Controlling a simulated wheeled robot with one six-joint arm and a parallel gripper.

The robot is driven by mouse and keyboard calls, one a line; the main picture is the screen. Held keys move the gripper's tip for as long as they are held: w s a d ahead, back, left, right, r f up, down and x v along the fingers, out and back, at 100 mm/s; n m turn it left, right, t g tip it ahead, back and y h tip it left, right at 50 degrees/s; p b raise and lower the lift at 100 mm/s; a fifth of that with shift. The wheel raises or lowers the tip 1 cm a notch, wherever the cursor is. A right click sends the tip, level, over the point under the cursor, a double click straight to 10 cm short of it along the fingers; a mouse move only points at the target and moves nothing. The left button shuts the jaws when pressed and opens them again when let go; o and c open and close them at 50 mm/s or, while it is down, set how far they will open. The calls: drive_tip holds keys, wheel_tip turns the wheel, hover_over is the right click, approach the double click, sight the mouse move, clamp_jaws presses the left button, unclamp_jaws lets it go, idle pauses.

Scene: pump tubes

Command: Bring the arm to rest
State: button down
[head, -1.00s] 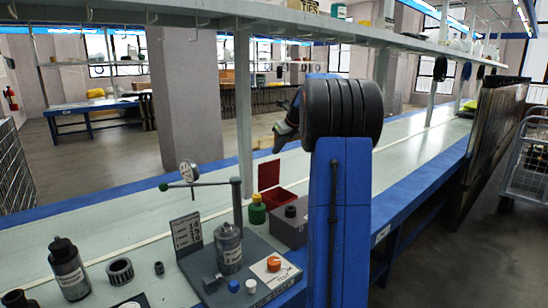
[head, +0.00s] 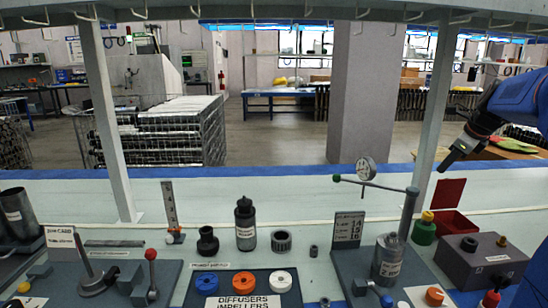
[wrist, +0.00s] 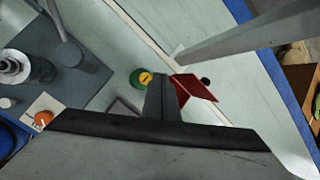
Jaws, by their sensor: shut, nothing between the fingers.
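My arm comes in at the right edge of the head view, blue with a dark wrist. My gripper (head: 447,163) points down and left above the bench, near the right post and apart from the objects below. In the wrist view my gripper (wrist: 161,80) shows as dark fingers pressed together, with nothing between them. Below it lie the green bottle with a yellow cap (wrist: 141,78) and the open red box (wrist: 196,88). In the head view the same green bottle (head: 424,232) and red box (head: 455,222) stand below and left of the arm.
A grey fixture with a pump cylinder (head: 388,260) and gauge (head: 366,168) stands left of the bottle. A tray of colored rings (head: 243,283), a dark bottle (head: 245,225) and a ribbed ring (head: 281,241) are mid-bench. The bench's back strip is clear.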

drive_tip(key=s+a+f+n+g, duration=0.1)
drive_tip(key=s+a+f+n, duration=0.2)
drive_tip(key=s+a+n, duration=0.6)
drive_tip(key=s+a+f+n, duration=0.2)
drive_tip(key=s+a+n, duration=0.4)
drive_tip(key=a, duration=0.5)
drive_tip(key=s+a+f+n, duration=0.3)
drive_tip(key=s+f+n, duration=0.3)
drive_tip(key=s, duration=0.4)
drive_tip(key=s+a+f+n, duration=0.4)
drive_tip(key=s+f+n, duration=0.2)
drive_tip(key=s, duration=0.4)
drive_tip(key=shift+a+f+n, duration=0.3)
drive_tip(key=shift+f+n, duration=0.05)
drive_tip(key=shift+n, duration=0.35)
drive_tip(key=shift+a, duration=0.1)
